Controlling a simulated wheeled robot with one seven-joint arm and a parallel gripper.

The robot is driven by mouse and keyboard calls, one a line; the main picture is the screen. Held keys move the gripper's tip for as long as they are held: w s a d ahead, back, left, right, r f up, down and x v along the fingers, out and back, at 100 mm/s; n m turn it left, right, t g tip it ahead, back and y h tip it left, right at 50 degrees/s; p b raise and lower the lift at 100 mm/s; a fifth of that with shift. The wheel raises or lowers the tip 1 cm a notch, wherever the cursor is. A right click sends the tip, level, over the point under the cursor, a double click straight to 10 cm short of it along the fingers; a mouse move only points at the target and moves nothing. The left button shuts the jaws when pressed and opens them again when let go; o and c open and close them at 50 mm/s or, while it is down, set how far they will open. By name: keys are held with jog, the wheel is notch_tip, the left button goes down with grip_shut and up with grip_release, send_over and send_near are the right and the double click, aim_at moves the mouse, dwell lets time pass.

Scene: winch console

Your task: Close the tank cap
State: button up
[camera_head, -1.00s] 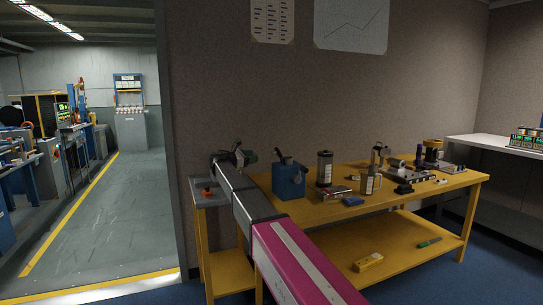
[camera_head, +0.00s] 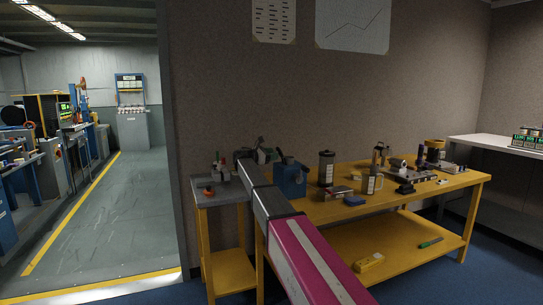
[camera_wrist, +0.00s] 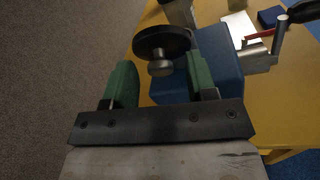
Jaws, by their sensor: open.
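The blue tank (camera_head: 291,181) stands at the left end of the yellow workbench. In the wrist view the tank (camera_wrist: 218,62) lies right of and beyond my fingers. A black round cap (camera_wrist: 160,38) with a silver knob (camera_wrist: 160,69) shows at the tank's left side, apart from a flat seat on its top as far as I can see. My gripper (camera_wrist: 160,80) has green fingers and is open. The knob lies between the fingertips in the picture; I cannot tell whether either touches it. In the head view my gripper (camera_head: 265,155) is beside the tank's upper left, and my arm hides part of it.
A metal crank with a dark handle (camera_wrist: 283,35) sits on the tank's right side. A black canister (camera_head: 326,168), a labelled jar (camera_head: 372,184) and a blue block (camera_head: 355,201) stand to the right. A small grey-topped stand (camera_head: 232,194) is on the left, with small items.

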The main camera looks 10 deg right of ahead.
jog(key=c, duration=0.9)
jog(key=shift+c, duration=0.2)
jog(key=shift+r, duration=0.1)
